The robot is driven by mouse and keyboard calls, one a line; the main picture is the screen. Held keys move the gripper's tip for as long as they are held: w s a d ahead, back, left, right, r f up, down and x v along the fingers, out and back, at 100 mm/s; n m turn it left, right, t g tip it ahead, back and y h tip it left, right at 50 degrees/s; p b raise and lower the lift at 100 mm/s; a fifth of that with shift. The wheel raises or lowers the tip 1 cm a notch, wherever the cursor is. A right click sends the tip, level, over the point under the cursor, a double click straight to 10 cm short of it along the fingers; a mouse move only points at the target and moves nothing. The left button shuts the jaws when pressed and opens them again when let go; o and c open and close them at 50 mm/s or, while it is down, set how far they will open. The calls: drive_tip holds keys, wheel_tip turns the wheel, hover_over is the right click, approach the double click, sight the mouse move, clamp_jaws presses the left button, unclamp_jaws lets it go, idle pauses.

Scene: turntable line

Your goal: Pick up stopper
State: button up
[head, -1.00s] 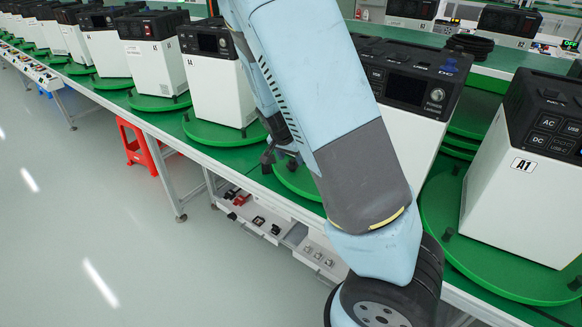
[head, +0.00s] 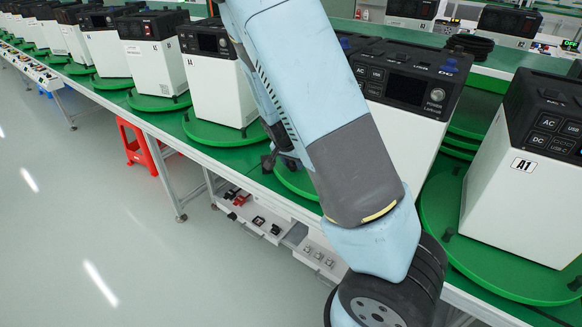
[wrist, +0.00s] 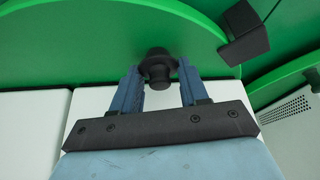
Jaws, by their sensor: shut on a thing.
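A black stopper (wrist: 158,68) with a wide round top sits between the two blue fingers of my gripper (wrist: 158,84) in the wrist view. The fingers are shut on it, one on each side. A green turntable disc (wrist: 90,40) lies just behind the stopper; I cannot tell whether the stopper still touches it. In the head view my gripper's fingertips and the held stopper are hidden behind my arm.
A red stool (head: 139,142) stands under the bench. A black block (wrist: 243,33) is close to the right of my fingers.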

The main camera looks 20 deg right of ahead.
drive_tip(key=shift+c, duration=0.8)
drive_tip(key=shift+r, duration=0.25)
wheel_tip(320, 180, up, 3)
drive_tip(key=shift+s+a+r, duration=0.1)
drive_tip(key=shift+s, duration=0.05)
drive_tip(key=s+a+r, duration=0.2)
drive_tip(key=s+r, duration=0.7)
drive_tip(key=s, duration=0.4)
drive_tip(key=shift+a+r, duration=0.15)
drive_tip(key=shift+s, duration=0.25)
idle(0.7)
